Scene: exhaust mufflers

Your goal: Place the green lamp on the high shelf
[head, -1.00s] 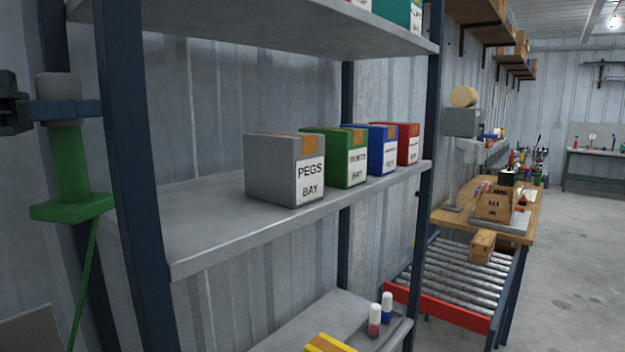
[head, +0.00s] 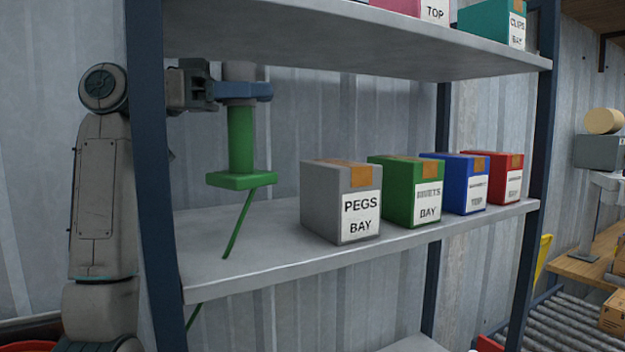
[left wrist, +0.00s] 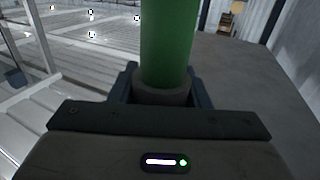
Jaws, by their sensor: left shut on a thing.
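My left gripper (head: 243,91) is shut on the grey neck of the green lamp (head: 240,140), near its top. The lamp hangs upright with its square green base above the left end of the middle shelf board (head: 240,270), apparently clear of it. A thin green cord runs down from the base across the board, and a piece shows below the board's front edge. The left wrist view shows the green column (left wrist: 165,45) between the jaws. My right gripper is not in view.
A grey PEGS box (head: 320,200) stands right of the lamp, with a green box (head: 395,190), blue box (head: 440,180) and red box (head: 485,165) beyond. The blue left post (head: 150,150) stands beside my arm. The board's left end is bare.

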